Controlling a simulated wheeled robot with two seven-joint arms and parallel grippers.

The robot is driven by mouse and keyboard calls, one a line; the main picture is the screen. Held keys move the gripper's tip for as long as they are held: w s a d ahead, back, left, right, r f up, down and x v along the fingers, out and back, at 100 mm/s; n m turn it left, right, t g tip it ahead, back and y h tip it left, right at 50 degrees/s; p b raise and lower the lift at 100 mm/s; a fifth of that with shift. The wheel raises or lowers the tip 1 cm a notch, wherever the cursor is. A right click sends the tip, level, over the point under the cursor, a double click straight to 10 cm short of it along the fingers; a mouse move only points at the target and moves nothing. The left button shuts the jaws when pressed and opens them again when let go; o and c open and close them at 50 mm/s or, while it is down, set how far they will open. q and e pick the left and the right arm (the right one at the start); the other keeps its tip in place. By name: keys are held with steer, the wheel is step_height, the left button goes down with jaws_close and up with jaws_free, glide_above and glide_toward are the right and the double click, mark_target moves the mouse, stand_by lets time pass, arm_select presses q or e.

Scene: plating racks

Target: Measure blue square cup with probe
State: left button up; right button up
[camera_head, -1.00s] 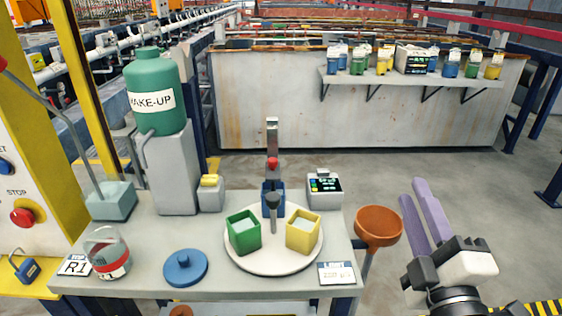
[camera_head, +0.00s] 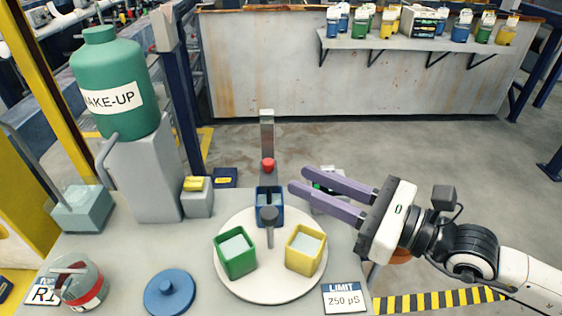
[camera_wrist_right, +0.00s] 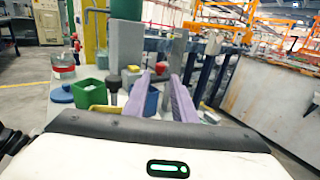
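The blue square cup (camera_head: 270,213) stands at the back of a round white turntable (camera_head: 270,286), partly hidden by the turntable's grey knob (camera_head: 269,229). A slim upright metal piece with a red knob (camera_head: 267,165) rises just behind the cup; I cannot tell if it is the probe. My right gripper (camera_head: 298,180) is open and empty, its purple fingers pointing left, above and right of the blue cup. In the right wrist view the blue cup (camera_wrist_right: 152,103) shows between and beyond the fingers. A small meter (camera_head: 326,188) is mostly hidden behind my fingers. My left gripper is out of view.
A green cup (camera_head: 236,252) and a yellow cup (camera_head: 305,250) share the turntable. A blue lid (camera_head: 170,292), a glass beaker (camera_head: 79,285) and a limit card (camera_head: 345,298) are nearby. The green make-up tank (camera_head: 113,85) stands at left.

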mark_target(273, 167)
steer(key=p+x, duration=0.1)
steer(key=x, duration=0.5)
steer(key=shift+w+a, duration=0.1)
jaws_close()
